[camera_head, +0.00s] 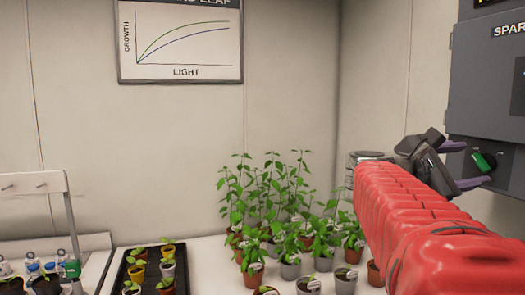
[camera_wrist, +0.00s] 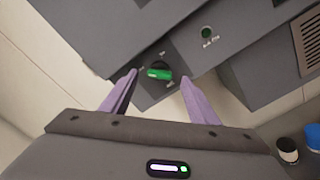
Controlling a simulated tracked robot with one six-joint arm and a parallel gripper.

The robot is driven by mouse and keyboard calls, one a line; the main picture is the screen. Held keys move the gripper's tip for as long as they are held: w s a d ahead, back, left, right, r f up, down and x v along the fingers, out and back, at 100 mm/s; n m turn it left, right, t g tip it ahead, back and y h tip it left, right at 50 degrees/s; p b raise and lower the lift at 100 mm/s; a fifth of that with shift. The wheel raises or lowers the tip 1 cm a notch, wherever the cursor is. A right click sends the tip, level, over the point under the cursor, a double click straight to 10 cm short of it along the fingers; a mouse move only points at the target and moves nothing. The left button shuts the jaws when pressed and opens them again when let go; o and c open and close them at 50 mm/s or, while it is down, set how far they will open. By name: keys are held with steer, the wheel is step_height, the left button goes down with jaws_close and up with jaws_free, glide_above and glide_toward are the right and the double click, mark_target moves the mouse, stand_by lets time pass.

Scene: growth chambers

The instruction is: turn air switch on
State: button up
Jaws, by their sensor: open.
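The switch is a green knob (camera_head: 484,162) on the lower part of a grey wall panel (camera_head: 487,85) at the right of the head view. In the wrist view the green knob (camera_wrist: 159,73) sits on a dark round base, with small unreadable marks around it. My gripper (camera_head: 466,165) has purple fingers, which are open on either side of the knob. In the wrist view the gripper (camera_wrist: 158,92) has its fingertips near the panel, with the knob between and slightly beyond them. I cannot tell whether they touch it.
A vent grille (camera_wrist: 308,38) is at the far right. Potted plants (camera_head: 285,215) stand on the white bench below my arm. A seedling tray (camera_head: 118,275) is at the left.

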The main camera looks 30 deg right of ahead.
mark_target(479, 163)
steer(key=shift+s+d, duration=0.2)
steer(key=shift+d, duration=0.8)
steer(key=shift+s+d, duration=0.15)
steer(key=shift+d, duration=0.8)
steer(key=shift+c, duration=0.5)
steer(key=c, duration=0.9)
steer(key=shift+c, duration=0.2)
